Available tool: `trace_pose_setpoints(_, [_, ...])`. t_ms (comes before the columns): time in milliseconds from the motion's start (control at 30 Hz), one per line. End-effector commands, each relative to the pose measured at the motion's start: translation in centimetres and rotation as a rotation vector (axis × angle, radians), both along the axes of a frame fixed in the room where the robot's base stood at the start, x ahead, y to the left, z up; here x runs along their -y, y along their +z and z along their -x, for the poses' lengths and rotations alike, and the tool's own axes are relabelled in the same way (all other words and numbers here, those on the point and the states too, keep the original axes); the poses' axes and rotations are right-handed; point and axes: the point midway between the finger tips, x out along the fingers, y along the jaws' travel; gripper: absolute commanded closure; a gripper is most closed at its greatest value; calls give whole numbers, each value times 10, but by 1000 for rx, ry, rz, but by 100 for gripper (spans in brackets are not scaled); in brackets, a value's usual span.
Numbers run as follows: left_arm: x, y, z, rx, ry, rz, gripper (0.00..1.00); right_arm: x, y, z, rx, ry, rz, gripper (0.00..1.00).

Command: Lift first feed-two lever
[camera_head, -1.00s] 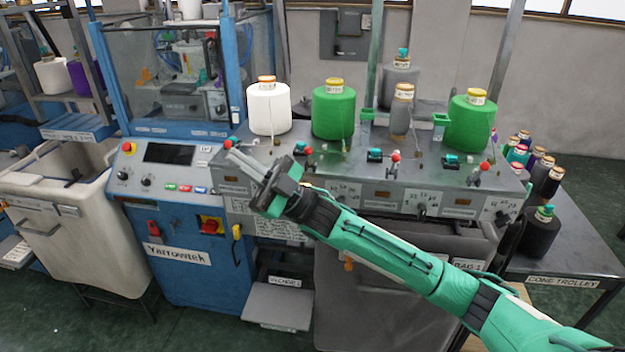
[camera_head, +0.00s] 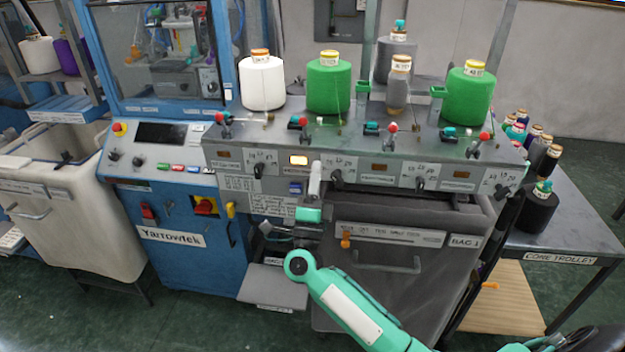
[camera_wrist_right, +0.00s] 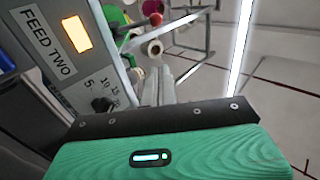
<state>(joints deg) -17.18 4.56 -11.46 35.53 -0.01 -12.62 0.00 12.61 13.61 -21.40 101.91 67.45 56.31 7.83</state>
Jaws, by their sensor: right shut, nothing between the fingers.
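The feed-two panel shows in the head view with a lit amber lamp (camera_head: 298,160). Above it on the sloped top is a lever with a red ball knob (camera_head: 303,121) beside a teal part. My right gripper (camera_head: 315,178) is shut and empty, in front of the panel and below the lever, apart from the knob. The right wrist view shows the "FEED TWO" label (camera_wrist_right: 46,42), the lit lamp (camera_wrist_right: 76,34) and a dial (camera_wrist_right: 102,103). The gripper's green casing fills the bottom. My left gripper is not in view.
Similar red-knobbed levers stand at the left (camera_head: 220,116), third (camera_head: 391,127) and fourth (camera_head: 484,136) stations. A white cone (camera_head: 263,84) and green cones (camera_head: 329,86) stand behind them. A grey bin (camera_head: 400,235) is below. A cone trolley (camera_head: 575,225) stands at right.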

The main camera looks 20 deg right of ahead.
Motion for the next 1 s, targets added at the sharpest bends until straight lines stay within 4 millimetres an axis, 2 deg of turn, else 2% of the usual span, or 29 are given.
trace_pose_setpoints(33, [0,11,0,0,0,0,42,5,15,-8,2,-1,4,100])
trace_pose_setpoints(100, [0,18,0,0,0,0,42,12,26,-17,2,-1,4,100])
trace_pose_setpoints(200, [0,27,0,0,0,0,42,21,40,-29,2,-1,5,100])
trace_pose_setpoints(300, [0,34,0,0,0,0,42,15,46,-42,0,1,3,100])
trace_pose_setpoints(567, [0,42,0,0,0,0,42,9,53,-60,0,1,3,100])
trace_pose_setpoints(1000, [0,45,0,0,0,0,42,9,54,-61,-5,1,-1,100])
